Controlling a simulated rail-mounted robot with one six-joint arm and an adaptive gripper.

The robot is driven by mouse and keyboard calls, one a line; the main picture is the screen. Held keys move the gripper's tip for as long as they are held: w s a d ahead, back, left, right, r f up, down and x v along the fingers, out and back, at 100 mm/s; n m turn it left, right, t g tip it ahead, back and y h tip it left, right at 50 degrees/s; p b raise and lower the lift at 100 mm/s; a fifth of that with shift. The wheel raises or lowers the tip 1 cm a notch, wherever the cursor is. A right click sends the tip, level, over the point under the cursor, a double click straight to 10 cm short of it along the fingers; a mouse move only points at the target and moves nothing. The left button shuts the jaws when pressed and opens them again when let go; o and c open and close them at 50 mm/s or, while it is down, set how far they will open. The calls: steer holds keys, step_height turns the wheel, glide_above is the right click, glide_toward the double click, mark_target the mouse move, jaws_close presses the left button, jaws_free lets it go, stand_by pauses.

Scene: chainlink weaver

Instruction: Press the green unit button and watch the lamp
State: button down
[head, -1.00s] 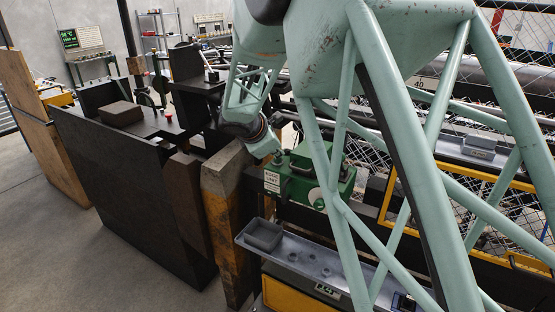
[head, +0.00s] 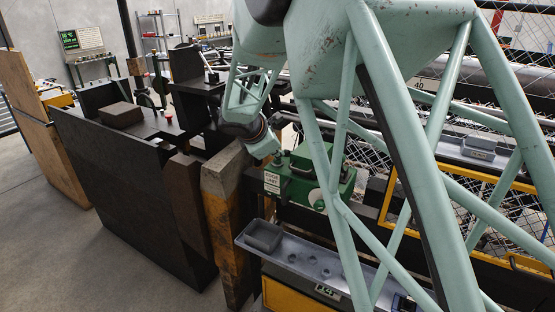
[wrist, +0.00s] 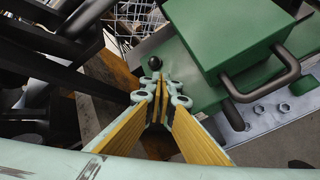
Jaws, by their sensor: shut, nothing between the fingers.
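The green unit (head: 325,188) stands right of the centre in the head view, partly hidden behind my arm. It has a white label plate (head: 272,182) at its left and a pale round spot (head: 316,197) on its front. The wrist view shows the green unit (wrist: 235,40) at the upper right with a dark handle. My gripper (wrist: 156,82) is shut and empty beside the unit's left edge. A black round knob (wrist: 155,63) lies just beyond the fingertips. I cannot tell whether it touches them. I cannot make out a lit lamp.
A grey tray (head: 300,262) with round recesses and a grey block runs below the unit. A worn yellow-black post (head: 224,225) stands left of it. A dark bench with a red button (head: 168,119) is farther left. Chain-link mesh is behind.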

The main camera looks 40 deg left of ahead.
mark_target(278, 160)
steer(key=shift+r+p, duration=0.3)
steer(key=shift+r, duration=0.35)
steer(key=shift+r, duration=0.1)
steer(key=shift+r+p, duration=1.65)
steer(key=shift+r, duration=0.8)
